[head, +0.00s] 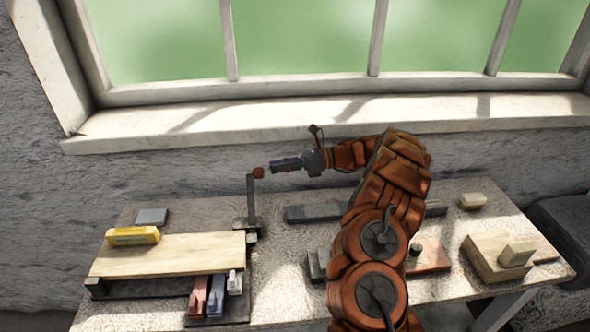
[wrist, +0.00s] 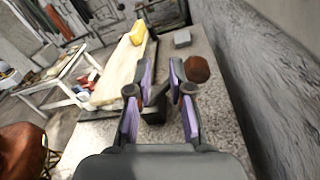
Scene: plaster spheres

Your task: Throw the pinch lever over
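The pinch lever (head: 251,200) is a grey upright bar with a brown knob (head: 258,172) on top, rising from a dark base at the right back corner of the wooden board (head: 165,256). My gripper (head: 274,166) points left, close to the knob's right side in the head view. In the wrist view, my gripper (wrist: 162,72) is open with nothing held, its purple pads apart. The knob (wrist: 197,69) shows just beyond and right of the right finger. The lever's bar is partly hidden by the fingers, and I cannot tell whether they touch it.
A yellow block (head: 133,236) lies on the board, with a grey block (head: 151,217) behind it. Red, blue and white pieces (head: 216,293) sit under its front. Wooden blocks (head: 498,257) stand at the right. The windowsill (head: 190,127) and wall run behind the table.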

